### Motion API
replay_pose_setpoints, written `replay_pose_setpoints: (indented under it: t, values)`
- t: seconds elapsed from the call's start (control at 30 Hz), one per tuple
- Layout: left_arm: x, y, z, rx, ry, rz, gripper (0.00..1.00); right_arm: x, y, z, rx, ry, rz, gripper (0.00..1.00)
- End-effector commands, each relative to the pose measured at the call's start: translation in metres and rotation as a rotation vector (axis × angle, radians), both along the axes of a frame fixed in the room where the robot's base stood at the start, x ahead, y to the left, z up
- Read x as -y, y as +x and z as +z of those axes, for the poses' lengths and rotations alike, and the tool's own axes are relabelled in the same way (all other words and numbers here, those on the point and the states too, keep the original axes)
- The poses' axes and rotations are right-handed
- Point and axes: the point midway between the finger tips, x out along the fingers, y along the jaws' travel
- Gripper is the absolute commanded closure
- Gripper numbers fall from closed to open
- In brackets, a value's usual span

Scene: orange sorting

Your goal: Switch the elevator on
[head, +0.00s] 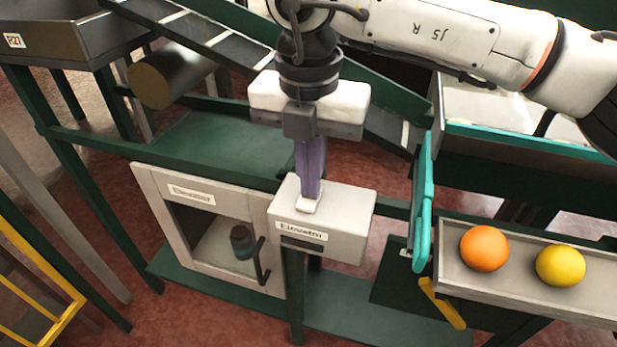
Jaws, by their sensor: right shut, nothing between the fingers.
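A light grey box labelled "Elevator" (350,232) stands at the middle of the head view, with a small pale switch (309,203) on its top. My right gripper (310,195) points straight down over the box. Its purple fingers are shut with nothing between them, and the tips are at the switch. I cannot tell whether they press it or only touch it. The fingers partly hide the switch. My left gripper is not in view.
A grey-framed cabinet (160,195) with a dark handle stands left of the box. At right, a grey tray (530,297) holds an orange (484,249) and a yellow fruit (560,265). A teal gate (423,205) stands beside it. A ribbed conveyor (195,32) slopes behind.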

Motion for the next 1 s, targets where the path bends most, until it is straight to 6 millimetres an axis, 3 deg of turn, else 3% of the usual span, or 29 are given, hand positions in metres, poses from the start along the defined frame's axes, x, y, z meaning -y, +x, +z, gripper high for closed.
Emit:
replay_pose_setpoints:
  t: [0.27, 0.47, 0.8, 1.0]
  values:
    - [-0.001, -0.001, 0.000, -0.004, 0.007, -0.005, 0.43, 0.000, 0.000, 0.004, 0.001, 0.001, 0.000, 1.00]
    - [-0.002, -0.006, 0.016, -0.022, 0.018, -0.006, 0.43, -0.002, -0.001, 0.046, 0.002, 0.000, 0.003, 1.00]
    - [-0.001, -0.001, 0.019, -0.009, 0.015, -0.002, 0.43, -0.004, -0.005, 0.115, 0.003, 0.000, 0.003, 1.00]
    - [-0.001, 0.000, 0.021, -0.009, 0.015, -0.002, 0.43, -0.004, -0.006, 0.136, 0.001, 0.000, 0.004, 1.00]
